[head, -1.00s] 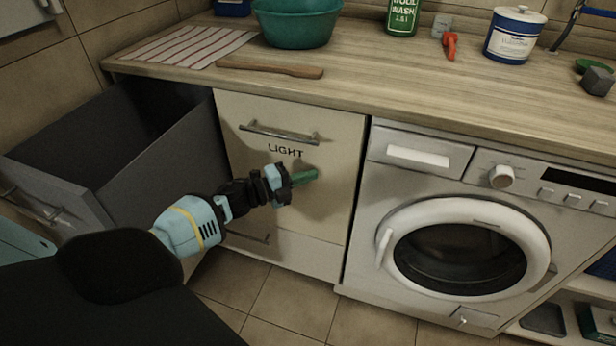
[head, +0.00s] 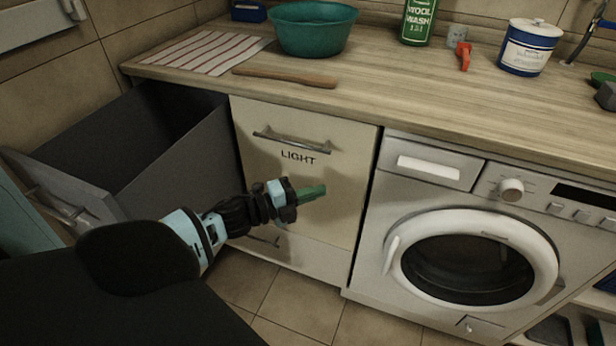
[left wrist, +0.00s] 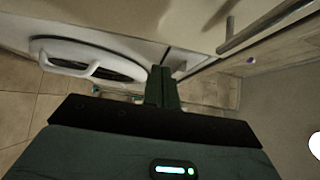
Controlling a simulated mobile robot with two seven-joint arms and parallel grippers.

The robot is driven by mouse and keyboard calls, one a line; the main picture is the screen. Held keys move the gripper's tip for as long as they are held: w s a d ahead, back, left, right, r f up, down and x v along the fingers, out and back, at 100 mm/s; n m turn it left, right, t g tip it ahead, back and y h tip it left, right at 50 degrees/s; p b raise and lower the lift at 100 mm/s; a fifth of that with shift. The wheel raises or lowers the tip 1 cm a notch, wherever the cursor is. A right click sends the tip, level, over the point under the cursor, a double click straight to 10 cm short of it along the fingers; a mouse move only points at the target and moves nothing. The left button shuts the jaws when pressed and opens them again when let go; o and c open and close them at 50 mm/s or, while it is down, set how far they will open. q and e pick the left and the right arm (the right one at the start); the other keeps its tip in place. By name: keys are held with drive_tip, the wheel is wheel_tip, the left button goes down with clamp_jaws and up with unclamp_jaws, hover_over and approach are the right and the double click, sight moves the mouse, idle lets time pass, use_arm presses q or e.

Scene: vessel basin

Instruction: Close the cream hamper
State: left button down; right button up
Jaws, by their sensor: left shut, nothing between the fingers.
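The cream hamper (head: 275,160) is the pull-out front under the worktop, labelled LIGHT, with a metal bar handle (head: 291,141) near its top. It appears flush under the counter, between an open grey pull-out and the washing machine. My left gripper (head: 312,193) is shut and empty, its green fingers pointing right in front of the panel below the label; whether they touch it I cannot tell. In the left wrist view the shut fingers (left wrist: 163,88) show with nothing between them, and a metal bar handle (left wrist: 268,25) lies at upper right. My right gripper is out of view.
The dark grey pull-out (head: 175,165) stands open at left, beside my left arm. The washing machine (head: 455,225) is at right, its round door shut. A green bowl (head: 313,30), striped cloth (head: 208,52) and wooden rolling pin (head: 285,77) lie on the worktop (head: 400,85). Tiled floor shows below.

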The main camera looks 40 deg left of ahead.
use_arm(q)
drive_tip(key=s+d, duration=0.4)
drive_tip(key=s, duration=0.3)
drive_tip(key=shift+s+d+r+p, duration=0.15)
drive_tip(key=shift+d+r+p, duration=0.05)
drive_tip(key=shift+r+p, duration=0.1)
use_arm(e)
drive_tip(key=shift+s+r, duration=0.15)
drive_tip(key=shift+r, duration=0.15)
